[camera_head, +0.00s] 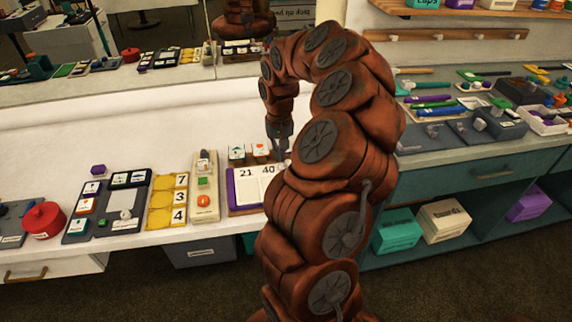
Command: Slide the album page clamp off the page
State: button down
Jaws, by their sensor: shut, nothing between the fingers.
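My arm rises through the middle of the view and bends over, with my gripper (279,150) pointing down above the back of the counter. The gripper is small here and looks shut and empty. Below and left of it lies a board with a purple left edge and white pages (247,189) reading 21 and 40, which may be the album. My arm hides its right side. I cannot make out the page clamp. Two small picture cards (237,153) on brown blocks stand behind the board, just left of the gripper.
Left of the board are a beige panel (205,207), a yellow number board (160,214), a dark tray (75,231) and a red round pot (43,220). A mirror stands behind. A crowded side counter (488,152) is at right. The white counter's back strip at left is clear.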

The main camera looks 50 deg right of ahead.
aim_at(280, 167)
jog(key=shift+f, duration=0.2)
jog(key=shift+f+b, duration=1.2)
jog(key=shift+b, duration=0.1)
jog(key=shift+s+a+f, duration=0.1)
jog(key=shift+f, duration=0.2)
